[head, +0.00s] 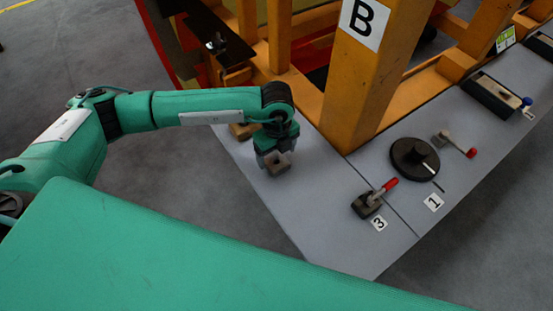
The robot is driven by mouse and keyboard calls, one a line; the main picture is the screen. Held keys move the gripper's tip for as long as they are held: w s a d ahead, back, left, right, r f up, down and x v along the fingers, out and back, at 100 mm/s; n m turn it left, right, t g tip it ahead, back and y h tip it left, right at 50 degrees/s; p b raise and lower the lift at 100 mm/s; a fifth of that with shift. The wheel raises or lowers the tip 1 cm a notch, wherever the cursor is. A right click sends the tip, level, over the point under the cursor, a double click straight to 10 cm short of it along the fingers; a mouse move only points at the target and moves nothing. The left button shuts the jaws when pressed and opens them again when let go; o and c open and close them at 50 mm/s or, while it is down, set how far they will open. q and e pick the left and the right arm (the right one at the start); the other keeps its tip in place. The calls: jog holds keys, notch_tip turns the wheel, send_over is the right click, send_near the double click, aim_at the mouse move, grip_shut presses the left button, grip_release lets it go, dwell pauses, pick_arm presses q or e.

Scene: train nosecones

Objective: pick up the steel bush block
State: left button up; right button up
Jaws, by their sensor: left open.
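The steel bush block (279,167), a small grey-brown block with a dark round hole, is on the grey bench top in the head view. My left gripper (270,157) points down right at the block and covers its far side. The jaws are open. I cannot tell whether the fingers are around the block or just above it, or whether they touch it. My right gripper is out of view.
A tan block (242,131) lies behind my left wrist, partly hidden. An orange post (357,80) marked B rises beyond. A red-handled clamp (370,203), a black round fixture (414,158) and a black tray (490,97) stand to the right. The bench nearer than the block is clear.

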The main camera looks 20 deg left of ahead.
aim_at(276, 165)
pick_arm(q)
notch_tip(276, 165, down, 2)
jog(key=shift+f+p, duration=0.1)
jog(key=shift+p, duration=0.3)
jog(key=shift+f, duration=0.4)
jog(key=shift+c, duration=0.4)
jog(key=c, duration=1.3)
jog(key=shift+o, duration=0.2)
jog(key=shift+r, duration=0.1)
